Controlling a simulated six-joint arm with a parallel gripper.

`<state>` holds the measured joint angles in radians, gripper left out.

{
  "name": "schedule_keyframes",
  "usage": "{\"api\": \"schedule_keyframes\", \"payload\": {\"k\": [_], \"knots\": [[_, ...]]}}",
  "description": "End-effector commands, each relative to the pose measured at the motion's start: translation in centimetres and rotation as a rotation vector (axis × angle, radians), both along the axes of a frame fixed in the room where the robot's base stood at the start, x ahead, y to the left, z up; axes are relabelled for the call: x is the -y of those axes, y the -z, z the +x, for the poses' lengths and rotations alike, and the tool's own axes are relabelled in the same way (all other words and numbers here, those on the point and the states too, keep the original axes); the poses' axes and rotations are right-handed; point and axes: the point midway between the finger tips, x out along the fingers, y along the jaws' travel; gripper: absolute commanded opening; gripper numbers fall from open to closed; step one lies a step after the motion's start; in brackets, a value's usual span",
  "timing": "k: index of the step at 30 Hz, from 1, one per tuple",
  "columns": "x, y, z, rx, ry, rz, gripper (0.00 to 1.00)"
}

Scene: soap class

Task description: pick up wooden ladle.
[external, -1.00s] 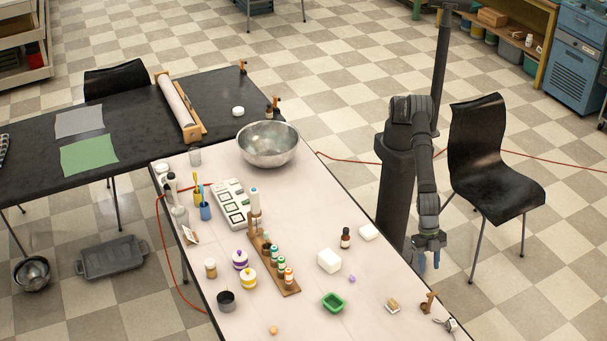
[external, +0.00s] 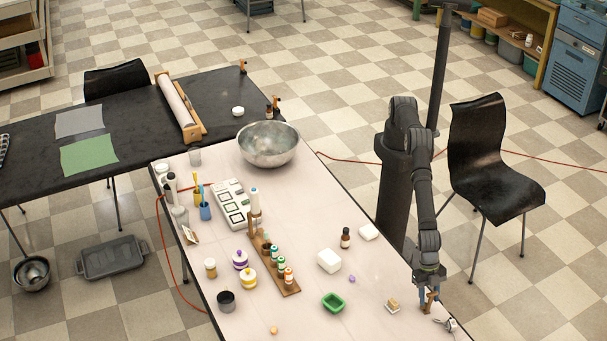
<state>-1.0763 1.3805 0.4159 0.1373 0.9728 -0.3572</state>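A small brown wooden piece (external: 431,302) stands at the right edge of the light table in the external view. It may be the ladle, but it is too small and too covered to be sure of its shape. My gripper (external: 430,297) points down at it, with its blue fingertips apart, about as wide as before. The fingers appear to be around or just in front of the upper part of the piece. Whether they touch it cannot be told.
A small metal object (external: 449,325) lies close on the right, and a tan soap block on a white dish (external: 392,306) on the left. A black chair (external: 485,170) is behind my arm.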

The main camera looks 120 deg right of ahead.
Motion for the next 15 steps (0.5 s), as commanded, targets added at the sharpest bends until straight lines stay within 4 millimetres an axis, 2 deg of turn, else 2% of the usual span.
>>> {"api": "schedule_keyframes", "payload": {"k": [5,13,15], "knots": [[-0.48,1.30,0.09,-0.001,0.001,-0.001,0.38],[-0.54,1.39,0.12,0.001,0.001,0.000,0.38],[-0.53,1.40,0.13,0.001,0.001,0.000,0.26]]}}
